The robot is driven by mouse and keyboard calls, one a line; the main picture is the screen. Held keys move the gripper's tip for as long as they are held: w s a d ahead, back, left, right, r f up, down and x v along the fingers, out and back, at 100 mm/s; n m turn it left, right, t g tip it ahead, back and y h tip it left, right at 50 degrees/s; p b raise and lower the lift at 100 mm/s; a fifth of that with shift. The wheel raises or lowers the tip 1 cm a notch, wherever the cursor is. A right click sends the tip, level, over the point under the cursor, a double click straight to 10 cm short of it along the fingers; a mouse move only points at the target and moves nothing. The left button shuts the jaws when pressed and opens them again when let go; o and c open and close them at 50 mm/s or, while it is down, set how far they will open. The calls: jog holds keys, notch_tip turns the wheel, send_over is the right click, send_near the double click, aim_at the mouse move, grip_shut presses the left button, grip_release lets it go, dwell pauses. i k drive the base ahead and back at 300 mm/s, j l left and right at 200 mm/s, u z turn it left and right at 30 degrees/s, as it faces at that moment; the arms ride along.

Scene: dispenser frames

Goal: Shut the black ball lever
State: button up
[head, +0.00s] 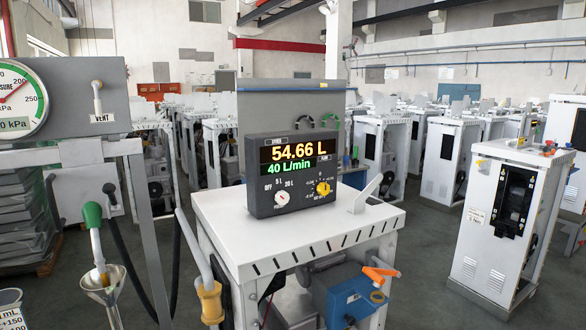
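I cannot make out a lever with a black ball for certain. A small dark round part (350,320) shows low on the blue box (345,292) under the white cabinet top, too small to tell what it is. An orange handle (380,273) sticks out at the right of that box. A pale lever (97,97) stands upright above the VENT label on the grey panel at the left. My gripper is not in view.
The white cabinet (225,215) bears a dark display unit (292,172) reading 54.66 L and 40 L/min. A green-handled nozzle (92,215) points into a funnel (103,284) at the left. A yellow-collared pipe (210,301) stands beside the cabinet. Floor shows at the right.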

aim_at(109, 188)
jog(key=u, duration=1.3)
